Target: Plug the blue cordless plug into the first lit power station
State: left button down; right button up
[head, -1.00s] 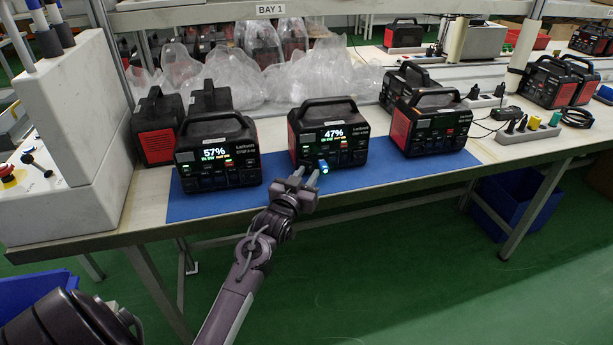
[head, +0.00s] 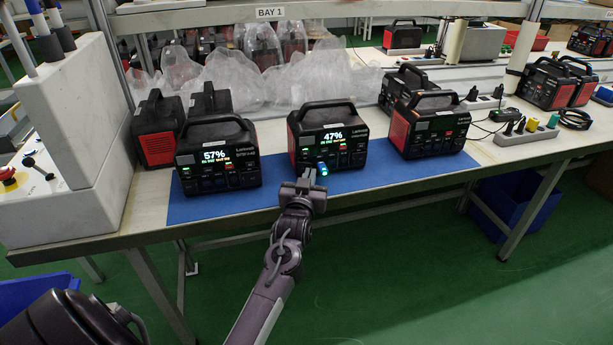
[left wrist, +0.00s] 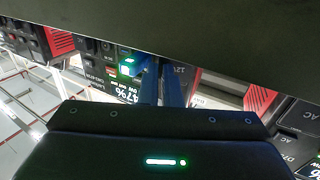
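Two lit power stations stand on the blue mat (head: 215,208). The left one (head: 217,155) reads 57% and the middle one (head: 328,138) reads 47%. A third station (head: 428,125) to the right shows no lit display. The small blue plug (head: 322,169) glows at the lower front of the 47% station, and shows in the left wrist view (left wrist: 128,66). Whether it is seated in a socket is unclear. My left gripper (head: 309,174) is just left of the plug, its fingers pointing at that station. In the wrist view the fingers (left wrist: 161,85) are close together, with the plug beside them.
A white control box (head: 60,140) with a red button stands at the left end of the table. Spare stations (head: 157,130) and clear plastic bags (head: 260,80) are behind. A power strip (head: 525,130) with plugs lies at the right. A blue bin (head: 510,205) is under the table.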

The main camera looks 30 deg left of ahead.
pick_arm(q)
jog(key=shift+w+d+n+g+y, duration=0.1)
jog(key=shift+w+n+g+y, duration=0.25)
jog(key=shift+n+y, duration=0.3)
jog(key=shift+w+n+g+y, duration=0.1)
jog(key=shift+n+g+y, duration=0.35)
jog(key=shift+y, duration=0.4)
